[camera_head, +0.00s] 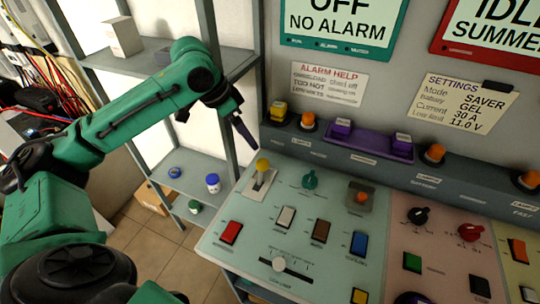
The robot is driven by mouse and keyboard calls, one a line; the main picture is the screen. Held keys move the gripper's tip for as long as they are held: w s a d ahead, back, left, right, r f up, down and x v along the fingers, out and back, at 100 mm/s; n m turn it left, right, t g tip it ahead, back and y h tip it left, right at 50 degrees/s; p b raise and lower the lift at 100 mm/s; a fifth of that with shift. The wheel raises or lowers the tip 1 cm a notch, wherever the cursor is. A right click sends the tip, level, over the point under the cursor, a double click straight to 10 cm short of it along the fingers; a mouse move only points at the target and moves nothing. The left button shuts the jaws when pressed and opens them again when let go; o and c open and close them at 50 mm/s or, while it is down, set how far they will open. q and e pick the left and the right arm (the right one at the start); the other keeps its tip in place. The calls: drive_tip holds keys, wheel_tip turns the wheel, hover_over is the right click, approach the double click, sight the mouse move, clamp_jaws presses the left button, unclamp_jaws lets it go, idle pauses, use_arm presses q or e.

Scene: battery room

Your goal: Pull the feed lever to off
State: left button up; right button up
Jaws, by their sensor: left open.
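A lever with a yellow ball knob (262,165) stands on a pale plate at the back left of the light green panel (262,215). Its short shaft looks close to upright; I cannot read any label that names it as the feed lever. My left gripper (247,137) is open and empty, above and a little left of the yellow knob, apart from it. Its dark fingers point down toward the panel. My right gripper is not in view.
A teal knob (310,180), an orange button (361,198), coloured rocker switches and a white slider knob (279,264) share the panel. Metal shelves (205,178) stand left.

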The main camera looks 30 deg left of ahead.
sight(260, 161)
use_arm(q)
drive_tip(key=f, duration=0.2)
drive_tip(key=d+f, duration=0.1)
drive_tip(key=f, duration=0.1)
drive_tip(key=d+f, duration=0.1)
drive_tip(key=f, duration=0.1)
drive_tip(key=shift+s+f+p, duration=0.1)
drive_tip(key=shift+f+p, duration=0.1)
drive_tip(key=shift+p, duration=0.2)
drive_tip(key=x, duration=0.3)
drive_tip(key=w+x, duration=0.1)
drive_tip(key=x, duration=0.2)
drive_tip(key=shift+a+r, duration=0.1)
drive_tip(key=shift+r, duration=0.05)
drive_tip(key=shift+f, duration=0.25)
drive_tip(key=shift+s, duration=0.1)
clamp_jaws()
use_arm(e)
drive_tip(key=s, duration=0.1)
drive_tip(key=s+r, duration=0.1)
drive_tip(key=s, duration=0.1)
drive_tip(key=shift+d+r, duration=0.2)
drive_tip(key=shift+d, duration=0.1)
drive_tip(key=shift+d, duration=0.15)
